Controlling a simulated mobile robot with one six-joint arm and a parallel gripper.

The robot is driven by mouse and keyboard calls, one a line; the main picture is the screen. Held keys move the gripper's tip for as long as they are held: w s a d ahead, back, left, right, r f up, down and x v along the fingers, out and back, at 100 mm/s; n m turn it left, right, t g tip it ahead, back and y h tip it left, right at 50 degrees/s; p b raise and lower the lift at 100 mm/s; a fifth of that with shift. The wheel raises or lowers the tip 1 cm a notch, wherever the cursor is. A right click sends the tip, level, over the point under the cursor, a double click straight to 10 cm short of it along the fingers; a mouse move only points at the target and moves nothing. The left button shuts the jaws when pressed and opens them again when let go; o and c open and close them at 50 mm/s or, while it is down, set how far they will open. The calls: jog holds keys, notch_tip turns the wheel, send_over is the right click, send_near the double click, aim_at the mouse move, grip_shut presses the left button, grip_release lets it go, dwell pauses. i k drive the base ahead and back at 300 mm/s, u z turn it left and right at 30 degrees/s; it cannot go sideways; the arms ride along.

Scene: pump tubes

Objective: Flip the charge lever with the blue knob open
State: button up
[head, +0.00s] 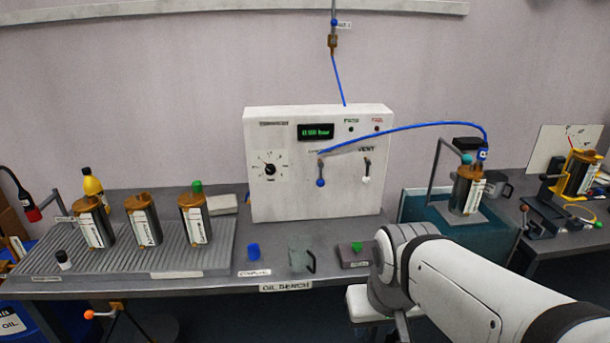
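The charge lever with the blue knob (321,183) is on the front of the white control box (286,200) at the back of the bench. Its knob hangs down below its pivot. The blue hose runs across just above it, and the label over the lever is partly covered. A second lever with a white knob (366,181), under the word VENT, also hangs down to its right. My white arm reaches in from the lower right. My gripper does not show; the fingers are out of sight, and nothing of mine touches the levers.
The blue hose (420,125) arcs right to a canister (467,190) over a teal tank (425,212). A glass mug (299,252), a blue cap (253,251) and a green-topped block (356,250) stand before the box. Several canisters stand on the ribbed tray (190,262) at left.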

aim_at(319, 182)
jog(key=z, duration=0.05)
jog(key=i, duration=0.95)
jog(key=u, duration=0.05)
